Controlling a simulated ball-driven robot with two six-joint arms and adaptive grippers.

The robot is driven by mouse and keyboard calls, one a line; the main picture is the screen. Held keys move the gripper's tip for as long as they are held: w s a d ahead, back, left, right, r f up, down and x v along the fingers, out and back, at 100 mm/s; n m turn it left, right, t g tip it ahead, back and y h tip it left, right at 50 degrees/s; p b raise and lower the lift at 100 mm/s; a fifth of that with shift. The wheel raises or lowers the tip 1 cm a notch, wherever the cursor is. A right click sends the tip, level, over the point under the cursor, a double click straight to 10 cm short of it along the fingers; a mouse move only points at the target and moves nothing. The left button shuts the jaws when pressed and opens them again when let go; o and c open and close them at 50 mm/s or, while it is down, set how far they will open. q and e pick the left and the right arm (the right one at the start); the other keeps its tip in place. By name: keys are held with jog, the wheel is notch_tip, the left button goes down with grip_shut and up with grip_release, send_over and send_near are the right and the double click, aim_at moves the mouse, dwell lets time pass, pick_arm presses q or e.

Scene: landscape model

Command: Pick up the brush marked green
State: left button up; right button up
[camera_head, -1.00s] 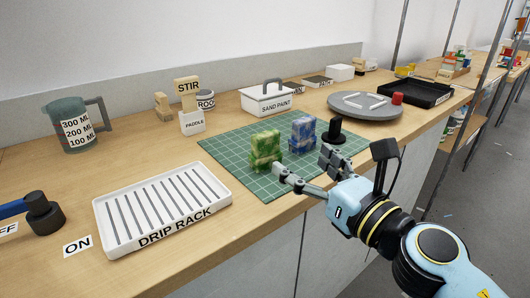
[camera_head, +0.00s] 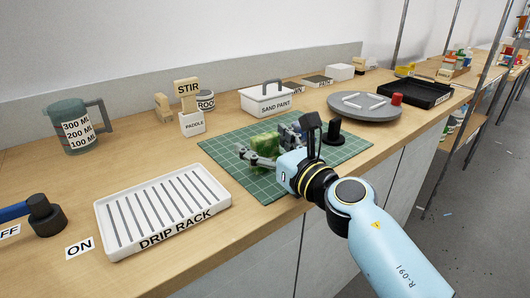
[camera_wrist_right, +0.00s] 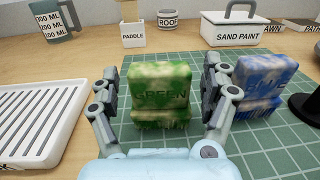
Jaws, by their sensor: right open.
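The green brush (camera_wrist_right: 159,92) is a mottled green and cream block with faint green lettering, upright on the green cutting mat (camera_head: 236,177). In the head view the green brush (camera_head: 265,139) is partly hidden by my right gripper. My right gripper (camera_wrist_right: 164,93) is open, its two fingers on either side of the green brush; I cannot tell if they touch it. In the head view the right gripper (camera_head: 262,147) is low over the mat. A blue mottled brush (camera_wrist_right: 259,84) stands just right of the right finger. My left gripper is not in view.
A white drip rack (camera_head: 107,215) lies left of the mat. A black knob-like post (camera_head: 334,131) stands on the mat's right part. Behind are a paddle holder (camera_head: 192,123), a sand paint box (camera_head: 266,99) and a grey turntable (camera_head: 367,107). The mat's front left is clear.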

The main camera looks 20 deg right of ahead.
jog(key=c, duration=1.3)
jog(key=shift+o, duration=0.2)
jog(key=shift+r, duration=0.1)
